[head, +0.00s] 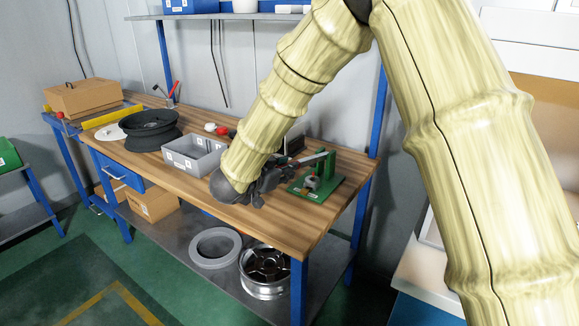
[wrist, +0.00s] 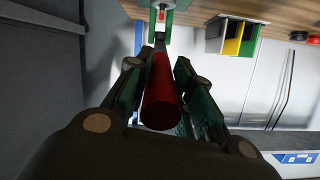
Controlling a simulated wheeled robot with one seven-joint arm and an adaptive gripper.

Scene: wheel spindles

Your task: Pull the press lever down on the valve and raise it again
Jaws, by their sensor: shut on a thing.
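The press is a green stand (head: 328,168) on a flat green base at the right end of the workbench. Its grey lever (head: 311,159) reaches left from the stand, sloping slightly down towards my gripper (head: 279,172). A small grey-and-red valve part (head: 312,182) sits low on the base. In the wrist view, the lever's red handle (wrist: 160,92) lies lengthwise between the fingers of my gripper (wrist: 158,72), which are shut on it. The green stand (wrist: 148,13) shows beyond, at the top. In the head view, my arm and gripper hide the handle.
A grey bin (head: 192,160) stands left of my arm, with a black wheel rim (head: 150,132) beyond it. The wooden benchtop (head: 285,225) is clear in front of the press. A compartment box with white, yellow and green parts (wrist: 232,36) stands near the press.

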